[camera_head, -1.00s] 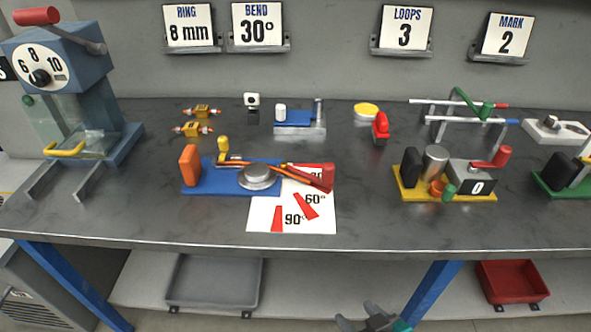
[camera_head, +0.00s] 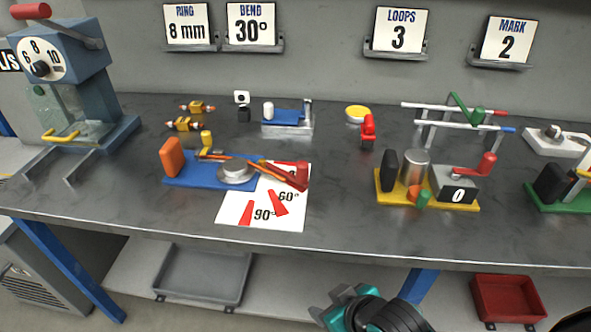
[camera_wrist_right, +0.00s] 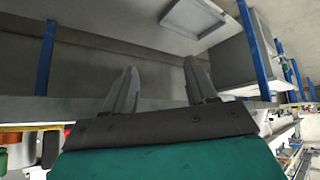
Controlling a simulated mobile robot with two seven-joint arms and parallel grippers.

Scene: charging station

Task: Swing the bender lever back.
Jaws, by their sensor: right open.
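The bender has a blue base (camera_head: 188,182), an orange block (camera_head: 172,157) at its left end and a round grey disc (camera_head: 235,171). The card's 60° and 90° marks with red wedges are uncovered. My right gripper (camera_head: 330,304) is low in front of the bench, well apart from the lever. In the right wrist view its two fingers (camera_wrist_right: 160,88) are spread with nothing between them. My left gripper is not in view.
The bench front edge (camera_head: 330,248) lies between my right gripper and the bender. A yellow-based device (camera_head: 440,203) with a red-handled crank stands to the right. A grey tray (camera_head: 200,275) and red bin (camera_head: 509,300) are below. The bench between the card and yellow device is clear.

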